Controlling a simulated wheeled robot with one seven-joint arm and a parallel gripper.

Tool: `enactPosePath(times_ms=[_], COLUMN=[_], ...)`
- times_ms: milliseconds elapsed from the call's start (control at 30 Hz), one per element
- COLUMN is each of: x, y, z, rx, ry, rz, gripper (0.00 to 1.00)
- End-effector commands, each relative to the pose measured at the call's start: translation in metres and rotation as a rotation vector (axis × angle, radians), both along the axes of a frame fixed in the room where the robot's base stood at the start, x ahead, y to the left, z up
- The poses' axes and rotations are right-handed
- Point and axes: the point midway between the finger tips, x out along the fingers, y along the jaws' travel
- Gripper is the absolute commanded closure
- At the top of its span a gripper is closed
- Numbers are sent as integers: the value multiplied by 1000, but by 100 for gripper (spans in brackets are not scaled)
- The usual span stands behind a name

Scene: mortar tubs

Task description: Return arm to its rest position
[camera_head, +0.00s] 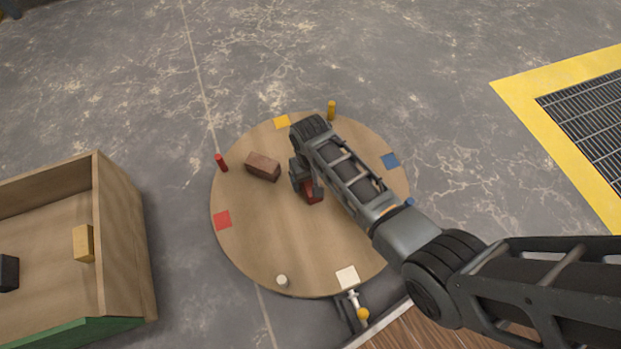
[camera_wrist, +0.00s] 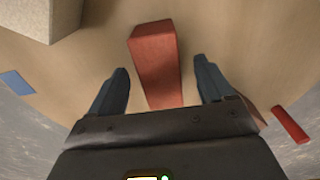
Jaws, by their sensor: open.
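My gripper (camera_head: 304,182) is over the middle of a round wooden table (camera_head: 245,235), pointing down. In the wrist view my gripper (camera_wrist: 165,88) is open, with its two dark fingers apart. A red block (camera_wrist: 154,58) lies between and beyond the fingers, with a gap showing on each side. The red block also shows partly in the head view (camera_head: 314,196), beside the gripper. My arm reaches in from the lower right and hides part of the table.
On the table are a brown brick (camera_head: 262,166), red (camera_head: 221,162), yellow (camera_head: 331,110) and cream pegs (camera_head: 282,280), and coloured squares. A pale block (camera_wrist: 38,15) shows in the wrist view. An open wooden box (camera_head: 125,225) stands left; a yellow-edged grate (camera_head: 590,115) lies right.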

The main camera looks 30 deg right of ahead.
Motion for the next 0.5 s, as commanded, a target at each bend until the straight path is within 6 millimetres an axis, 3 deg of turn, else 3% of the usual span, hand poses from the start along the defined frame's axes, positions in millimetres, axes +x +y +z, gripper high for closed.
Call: enactPosePath(times_ms=[33, 200, 500], x=[0, 0, 1], y=[0, 0, 0], z=[14, 43, 67], rx=[0, 1, 1], ry=[-2, -2, -2], rz=[0, 0, 0], gripper=[19, 19, 19])
